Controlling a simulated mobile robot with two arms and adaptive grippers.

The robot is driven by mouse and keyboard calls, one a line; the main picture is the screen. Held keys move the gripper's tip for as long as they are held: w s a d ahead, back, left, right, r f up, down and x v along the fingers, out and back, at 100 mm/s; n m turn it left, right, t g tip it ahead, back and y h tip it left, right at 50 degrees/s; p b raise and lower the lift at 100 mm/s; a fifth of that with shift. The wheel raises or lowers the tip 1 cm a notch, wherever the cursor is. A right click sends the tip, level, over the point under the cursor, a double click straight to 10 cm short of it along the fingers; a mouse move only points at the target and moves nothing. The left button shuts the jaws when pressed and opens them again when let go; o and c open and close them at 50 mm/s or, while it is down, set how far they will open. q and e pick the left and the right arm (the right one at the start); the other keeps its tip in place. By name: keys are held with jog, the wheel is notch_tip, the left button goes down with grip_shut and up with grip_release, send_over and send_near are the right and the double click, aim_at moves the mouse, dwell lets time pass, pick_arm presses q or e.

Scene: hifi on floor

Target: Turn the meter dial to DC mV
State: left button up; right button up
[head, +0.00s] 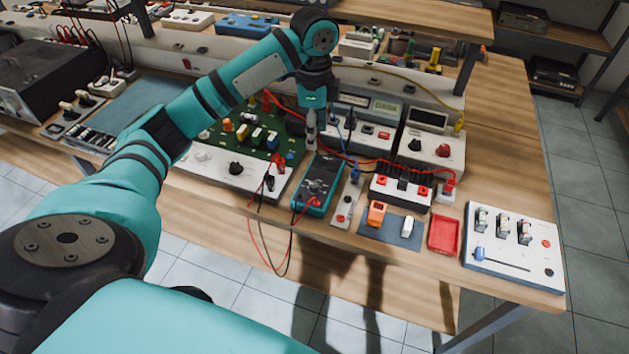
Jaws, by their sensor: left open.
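The meter (318,186) is a teal handheld unit with a dark face, lying on the workbench near its front edge. Its dial sits on the dark face but is too small here to read its setting. Red and black leads run from its lower end and hang over the bench edge. My left arm comes in from the left, and my left gripper (311,138) points down just above and behind the meter's far end. It is open and holds nothing that I can see. I cannot tell whether its fingertips touch anything. My right gripper is not in view.
A green circuit board panel (250,135) lies left of the meter. A narrow switch strip (346,203), a red tray (444,234) and a white switch panel (514,246) lie to the right. Instruments (428,138) and a red cable stand close behind. Bare wood (500,120) shows at the right.

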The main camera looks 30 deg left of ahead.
aim_at(314, 184)
pick_arm(q)
notch_tip(314, 184, down, 17)
jog(key=shift+f+p, duration=0.1)
jog(key=shift+p, duration=0.9)
jog(key=shift+c, duration=0.3)
grip_shut()
